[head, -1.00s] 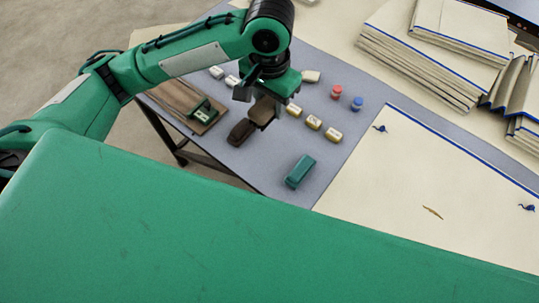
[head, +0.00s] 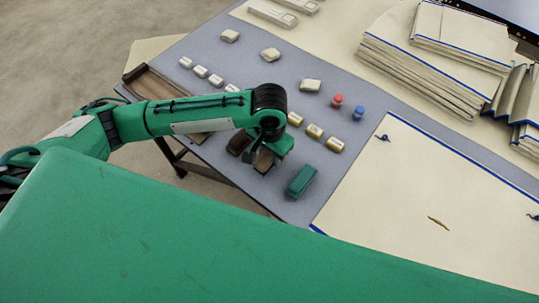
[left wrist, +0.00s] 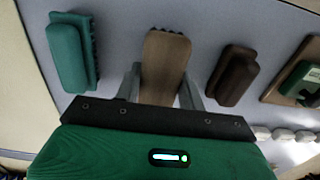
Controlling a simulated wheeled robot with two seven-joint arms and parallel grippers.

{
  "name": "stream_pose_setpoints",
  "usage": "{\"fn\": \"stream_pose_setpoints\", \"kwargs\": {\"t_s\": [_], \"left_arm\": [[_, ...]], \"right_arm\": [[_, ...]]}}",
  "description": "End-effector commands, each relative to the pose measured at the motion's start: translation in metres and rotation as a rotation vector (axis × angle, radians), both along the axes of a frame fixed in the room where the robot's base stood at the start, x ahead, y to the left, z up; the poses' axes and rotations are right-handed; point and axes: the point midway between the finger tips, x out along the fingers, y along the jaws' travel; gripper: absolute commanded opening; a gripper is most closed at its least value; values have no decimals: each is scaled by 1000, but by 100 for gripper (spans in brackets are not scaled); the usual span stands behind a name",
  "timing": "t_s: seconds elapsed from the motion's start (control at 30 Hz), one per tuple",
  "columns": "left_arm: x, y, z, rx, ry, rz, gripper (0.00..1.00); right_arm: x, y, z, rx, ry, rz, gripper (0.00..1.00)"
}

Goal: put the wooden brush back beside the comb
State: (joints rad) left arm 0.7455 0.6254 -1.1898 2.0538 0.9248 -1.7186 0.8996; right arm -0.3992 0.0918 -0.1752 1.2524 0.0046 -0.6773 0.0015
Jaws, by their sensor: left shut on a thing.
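My left gripper (head: 262,158) is shut on the wooden brush (left wrist: 166,58), a mid-brown block with dark bristles at its far end. In the head view the brush (head: 265,165) shows below the gripper, partly hidden by it. It is between a dark brown bristled block (head: 238,144) and a teal bristled block (head: 301,180), apart from both. The left wrist view shows the teal block (left wrist: 70,55) to the left and the dark block (left wrist: 232,75) to the right. I cannot tell which thing is the comb, nor whether the brush touches the grey surface. My right gripper is out of view.
Several small pale blocks (head: 201,71) and gold-banded blocks (head: 314,131) lie behind the gripper, with a red piece (head: 337,101) and a blue piece (head: 358,104). A wooden tray (head: 150,82) is at the left. A cream cloth (head: 420,190) lies at the right.

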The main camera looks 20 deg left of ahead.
Motion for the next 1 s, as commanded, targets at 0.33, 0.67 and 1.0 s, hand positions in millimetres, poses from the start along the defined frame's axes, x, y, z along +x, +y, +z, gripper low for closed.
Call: {"fn": "stream_pose_setpoints", "kwargs": {"t_s": [0.33,0.67,1.0], "left_arm": [[0,0,-18,-1,-2,0,18],[0,0,-20,0,-1,1,62],[0,0,-19,-1,-2,0,62]], "right_arm": [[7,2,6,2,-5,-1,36],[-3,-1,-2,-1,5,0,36],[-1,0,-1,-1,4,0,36]]}}
